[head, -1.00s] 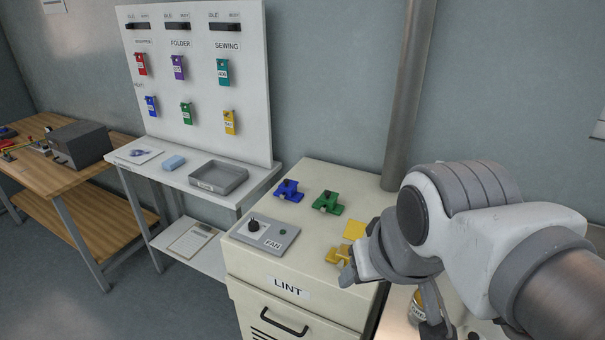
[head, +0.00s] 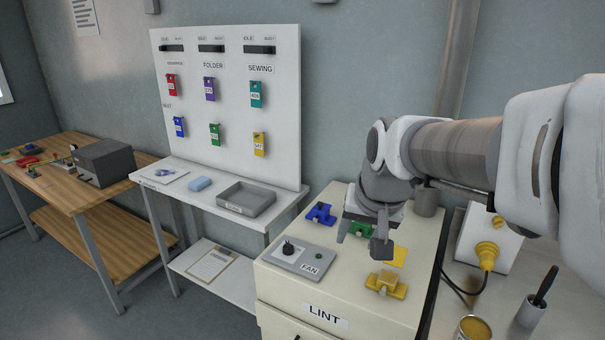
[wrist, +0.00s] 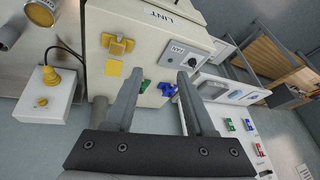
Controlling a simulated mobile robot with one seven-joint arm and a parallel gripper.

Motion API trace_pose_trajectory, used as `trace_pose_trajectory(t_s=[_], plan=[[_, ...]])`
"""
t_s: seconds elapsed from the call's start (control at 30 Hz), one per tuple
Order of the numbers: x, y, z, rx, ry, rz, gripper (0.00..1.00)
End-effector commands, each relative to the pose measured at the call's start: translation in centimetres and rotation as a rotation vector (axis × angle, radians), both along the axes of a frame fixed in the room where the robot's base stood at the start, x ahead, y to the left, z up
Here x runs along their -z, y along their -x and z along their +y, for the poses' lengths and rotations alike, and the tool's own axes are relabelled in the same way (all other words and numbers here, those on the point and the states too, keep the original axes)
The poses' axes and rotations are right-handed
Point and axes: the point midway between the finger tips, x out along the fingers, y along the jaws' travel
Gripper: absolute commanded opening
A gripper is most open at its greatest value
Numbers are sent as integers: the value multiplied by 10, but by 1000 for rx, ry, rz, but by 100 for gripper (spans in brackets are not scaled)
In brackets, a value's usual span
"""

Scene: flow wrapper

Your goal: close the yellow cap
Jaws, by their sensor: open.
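A yellow fixture (head: 386,284) sits near the front right of the cream cabinet top, with a flat yellow square (head: 397,257) just behind it. In the wrist view, the yellow fixture (wrist: 118,46) and the square (wrist: 113,68) lie left of the fingers. I cannot tell which yellow part is the cap. My gripper (head: 362,240) is open and empty above the cabinet, behind and left of the yellow fixture, apart from it. In the wrist view, nothing is between its fingers (wrist: 160,75). It partly hides a green fixture (head: 360,231).
A blue fixture (head: 320,213) and a grey FAN panel (head: 303,259) share the cabinet top. Right of it are a white box with a yellow plug (head: 487,254), an open yellow tin (head: 473,328) and a cup with a brush (head: 531,310). A tag board (head: 230,110) stands behind left.

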Motion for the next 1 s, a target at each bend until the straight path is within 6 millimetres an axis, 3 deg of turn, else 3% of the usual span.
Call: trace_pose_trajectory(t_s=[0.2,0.57,0.77,1.0], plan=[[53,-37,-30,219,-208,180,55],[128,-83,-90,556,-670,401,55],[158,-104,-136,723,-988,470,55],[183,-117,-210,872,-1416,487,55]])
